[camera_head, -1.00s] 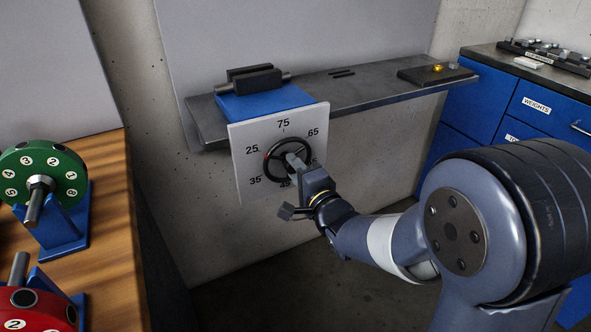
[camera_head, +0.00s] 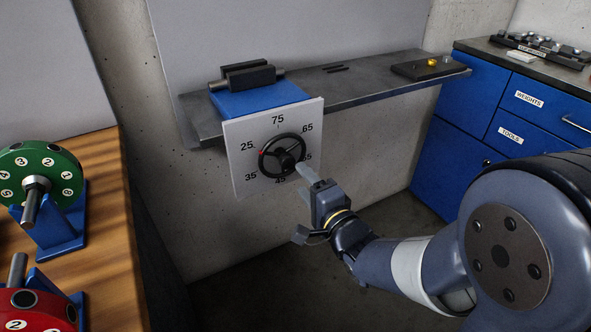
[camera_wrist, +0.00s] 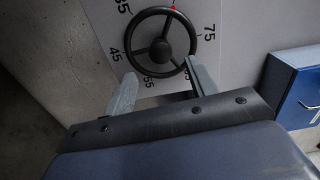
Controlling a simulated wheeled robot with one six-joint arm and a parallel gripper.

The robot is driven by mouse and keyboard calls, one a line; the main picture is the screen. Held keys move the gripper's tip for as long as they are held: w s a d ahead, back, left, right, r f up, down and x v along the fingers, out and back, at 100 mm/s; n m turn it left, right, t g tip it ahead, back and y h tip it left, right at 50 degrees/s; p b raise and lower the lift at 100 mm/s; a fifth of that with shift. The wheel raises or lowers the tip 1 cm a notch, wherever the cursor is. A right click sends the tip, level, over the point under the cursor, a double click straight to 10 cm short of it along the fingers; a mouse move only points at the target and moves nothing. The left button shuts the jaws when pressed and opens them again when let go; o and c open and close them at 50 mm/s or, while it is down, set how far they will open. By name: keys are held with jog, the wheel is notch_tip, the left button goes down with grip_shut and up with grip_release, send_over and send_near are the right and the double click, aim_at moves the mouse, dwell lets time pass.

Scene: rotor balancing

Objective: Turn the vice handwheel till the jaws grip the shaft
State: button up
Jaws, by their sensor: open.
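The black three-spoke handwheel (camera_head: 282,155) sits on a white numbered dial plate (camera_head: 240,172). A red mark on its rim stands close to the 25. The wheel also shows in the wrist view (camera_wrist: 160,40). The vice (camera_head: 262,103) is a blue block with dark jaws (camera_head: 250,77) on top, and a grey shaft (camera_head: 280,74) shows at their right end. Whether the jaws touch the shaft is too small to tell. My gripper (camera_head: 307,178) is open and empty, in front of and to the lower right of the wheel. In the wrist view its fingers (camera_wrist: 158,84) are spread just below the wheel.
The vice stands on a grey wall shelf (camera_head: 365,92), with a dark tray (camera_head: 431,68) at its right end. Blue drawers (camera_head: 519,112) stand at the right. A wooden bench (camera_head: 100,190) at the left carries green (camera_head: 62,170) and red (camera_head: 25,305) rotors.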

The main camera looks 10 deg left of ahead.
aim_at(288, 164)
jog(key=v, duration=0.4)
jog(key=shift+w+a, duration=0.1)
jog(key=b+x, duration=0.1)
jog(key=x, duration=1)
dwell(0.4)
